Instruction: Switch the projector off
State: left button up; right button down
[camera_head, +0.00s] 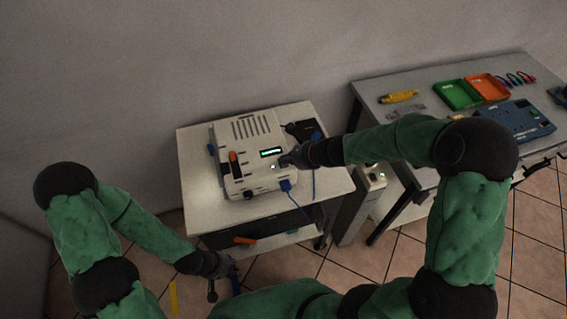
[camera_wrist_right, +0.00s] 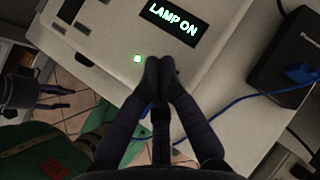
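The white projector (camera_head: 235,178) sits on a small table. Its dark display (camera_head: 271,153) is lit, and in the right wrist view the display (camera_wrist_right: 172,22) reads "LAMP ON". A small round light or button (camera_wrist_right: 137,58) glows green-white on the casing below it. My right gripper (camera_head: 286,160) is over the projector's right side, below the display. In the wrist view its fingertips (camera_wrist_right: 160,64) are together, hold nothing, and lie just right of the glowing spot. I cannot tell whether they touch the casing. My left gripper (camera_head: 223,285) hangs low in front of the table, its fingers apart and empty.
A blue cable (camera_head: 293,192) runs from the projector's front. A black device (camera_head: 303,130) stands behind right of it. The workbench (camera_head: 365,88) at right holds a green tray (camera_head: 457,94), an orange tray (camera_head: 488,87) and a blue device (camera_head: 521,120). The small table's front right corner (camera_head: 332,185) is clear.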

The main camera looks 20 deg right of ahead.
aim_at(286, 165)
jog(key=shift+f+b, duration=0.3)
jog(key=shift+b, duration=0.05)
dwell(0.6)
jog(key=shift+r+p, duration=0.7)
jog(key=shift+r, duration=0.05)
jog(key=shift+r, duration=0.15)
notch_tip(286, 165, up, 5)
jog(key=p, duration=0.4)
jog(key=shift+p, duration=0.3)
dwell(0.4)
